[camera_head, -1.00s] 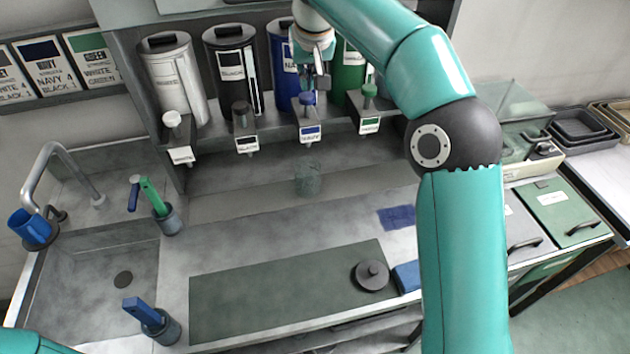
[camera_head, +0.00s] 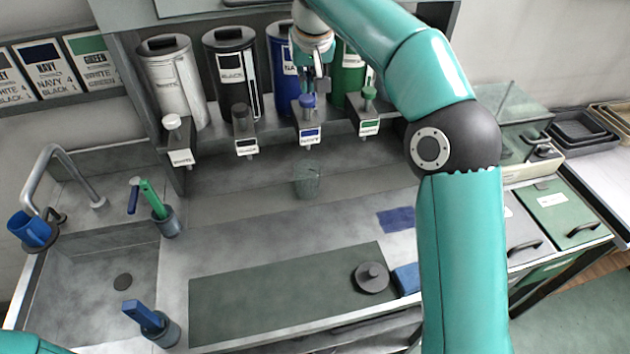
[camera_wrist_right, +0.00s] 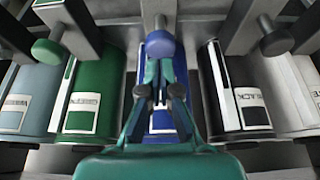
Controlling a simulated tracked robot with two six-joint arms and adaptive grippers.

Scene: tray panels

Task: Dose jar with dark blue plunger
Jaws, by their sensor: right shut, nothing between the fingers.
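The dark blue plunger (camera_head: 307,101) tops the navy dispenser, third from the left in the head view. It also shows in the right wrist view (camera_wrist_right: 160,45) as a round blue knob just beyond my fingertips. My right gripper (camera_head: 311,88) is shut and empty, close above this plunger; whether it touches cannot be told. In the right wrist view the fingers (camera_wrist_right: 159,70) meet in front of the knob. The clear jar (camera_head: 307,182) stands upright on the ledge below the navy spout; its contents are hard to make out. My left gripper is not in view.
White (camera_head: 172,121), black (camera_head: 241,109) and green (camera_head: 368,93) plungers line the same shelf. A dark mat (camera_head: 270,300) with a round lid (camera_head: 372,275) lies in front. A sink (camera_head: 90,280) is at left, with tool holders beside it. The counter around the jar is clear.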

